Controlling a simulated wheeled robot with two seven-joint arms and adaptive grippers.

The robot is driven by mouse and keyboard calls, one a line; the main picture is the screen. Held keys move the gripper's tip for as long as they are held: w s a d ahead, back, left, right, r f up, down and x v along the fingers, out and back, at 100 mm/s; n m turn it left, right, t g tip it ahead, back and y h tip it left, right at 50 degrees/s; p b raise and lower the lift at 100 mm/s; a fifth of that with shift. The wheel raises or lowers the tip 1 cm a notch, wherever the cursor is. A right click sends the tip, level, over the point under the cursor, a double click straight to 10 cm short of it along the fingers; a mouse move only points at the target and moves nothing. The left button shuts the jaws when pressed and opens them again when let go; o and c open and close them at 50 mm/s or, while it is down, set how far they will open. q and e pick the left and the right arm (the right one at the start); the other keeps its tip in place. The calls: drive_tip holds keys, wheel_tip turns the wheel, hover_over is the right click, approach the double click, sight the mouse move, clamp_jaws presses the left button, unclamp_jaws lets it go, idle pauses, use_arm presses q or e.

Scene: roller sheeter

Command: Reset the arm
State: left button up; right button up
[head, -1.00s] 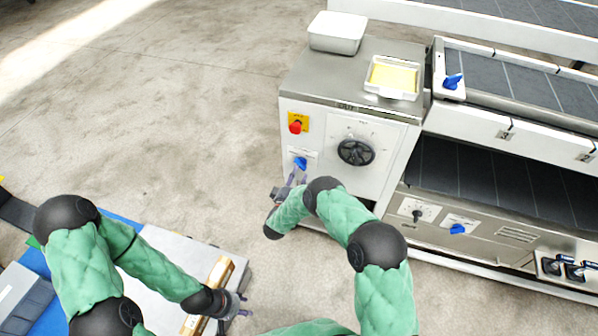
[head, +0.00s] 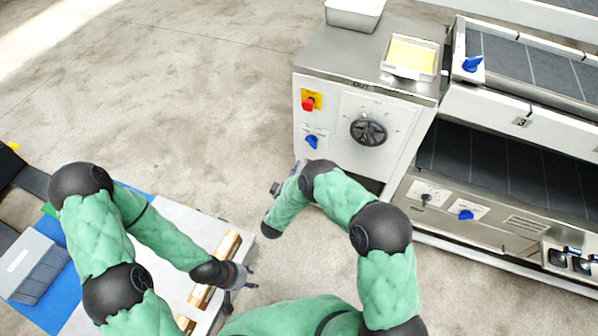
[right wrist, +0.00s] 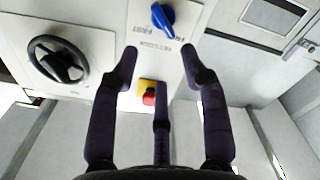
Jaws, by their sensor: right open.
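My right gripper (head: 286,181) is in front of the roller sheeter's grey end cabinet (head: 375,70), below its blue knob (head: 312,142). In the right wrist view the right gripper (right wrist: 158,65) is open and empty, its fingers spread below the blue knob (right wrist: 163,20) and clear of it. My left gripper (head: 245,282) is at the lower left, over the edge of a pale table (head: 180,222). It is small in the view, and its finger opening cannot be made out.
The cabinet front has a red button (head: 308,104) and a black handwheel (head: 368,130). A white tray with yellow contents (head: 411,56) and a metal bin (head: 354,12) stand on top. Open floor (head: 190,110) lies between.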

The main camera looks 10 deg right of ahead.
drive_tip(key=shift+f, duration=0.1)
idle(0.4)
drive_tip(key=s+a+f+m+g+y+p, duration=0.2)
drive_tip(key=s+f+g+y, duration=0.5)
drive_tip(key=s+f+y, duration=0.25)
drive_tip(key=s+a+r+m+g+y, duration=0.1)
drive_tip(key=s+r+g+y, duration=0.1)
drive_tip(key=s, duration=0.9)
drive_tip(key=s+a+r+m+g+y, duration=0.1)
drive_tip(key=s+g, duration=0.4)
drive_tip(key=s, duration=0.6)
drive_tip(key=shift+r+m+g+y+p, duration=0.35)
drive_tip(key=shift+r+y, duration=0.2)
drive_tip(key=shift+y, duration=0.2)
